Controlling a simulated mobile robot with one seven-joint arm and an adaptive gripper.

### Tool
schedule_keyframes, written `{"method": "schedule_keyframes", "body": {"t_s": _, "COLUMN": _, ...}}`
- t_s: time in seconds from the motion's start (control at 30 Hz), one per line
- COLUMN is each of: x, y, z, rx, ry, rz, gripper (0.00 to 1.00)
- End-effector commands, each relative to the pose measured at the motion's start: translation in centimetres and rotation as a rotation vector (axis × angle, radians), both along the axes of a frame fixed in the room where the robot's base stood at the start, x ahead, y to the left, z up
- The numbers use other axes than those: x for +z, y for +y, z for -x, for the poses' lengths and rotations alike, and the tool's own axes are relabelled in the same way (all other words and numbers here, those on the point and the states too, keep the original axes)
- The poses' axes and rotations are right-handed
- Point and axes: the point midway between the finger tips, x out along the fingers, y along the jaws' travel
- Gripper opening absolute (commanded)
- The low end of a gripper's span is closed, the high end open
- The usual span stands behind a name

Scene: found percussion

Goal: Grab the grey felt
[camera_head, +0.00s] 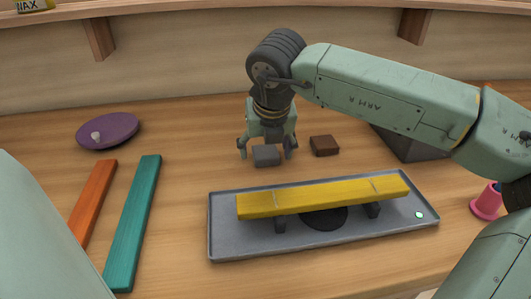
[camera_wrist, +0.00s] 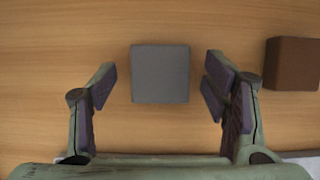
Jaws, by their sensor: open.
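The grey felt (camera_head: 266,156) is a small square block on the wooden table, behind the grey tray. In the wrist view the grey felt (camera_wrist: 160,74) lies between and slightly beyond the open fingers, with a gap on each side. My gripper (camera_head: 267,150) points down over it with its fingers spread. In the wrist view my gripper (camera_wrist: 160,85) is open and empty. Whether the fingertips are level with the block's height I cannot tell.
A brown block (camera_head: 324,145) sits close right of the felt. In front, a grey tray (camera_head: 225,246) carries a yellow bar (camera_head: 320,196) on supports. A teal bar (camera_head: 133,222), an orange bar (camera_head: 92,200) and a purple dish (camera_head: 108,131) lie left. A pink spool (camera_head: 486,203) stands right.

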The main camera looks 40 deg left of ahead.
Motion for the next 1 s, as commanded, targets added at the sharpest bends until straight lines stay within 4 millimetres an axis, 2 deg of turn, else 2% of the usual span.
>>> {"method": "schedule_keyframes", "body": {"t_s": 0.07, "x": 0.0, "y": 0.0, "z": 0.0, "rx": 0.0, "ry": 0.0, "rz": 0.0, "gripper": 0.67}}
{"method": "schedule_keyframes", "body": {"t_s": 0.6, "x": 0.1, "y": 0.0, "z": 0.0, "rx": 0.0, "ry": 0.0, "rz": 0.0, "gripper": 0.31}}
{"method": "schedule_keyframes", "body": {"t_s": 0.87, "x": 0.3, "y": 0.0, "z": 0.0, "rx": 0.0, "ry": -0.001, "rz": 0.0, "gripper": 0.31}}
{"method": "schedule_keyframes", "body": {"t_s": 1.0, "x": 1.9, "y": 0.0, "z": -0.1, "rx": -0.002, "ry": -0.003, "rz": -0.001, "gripper": 0.31}}
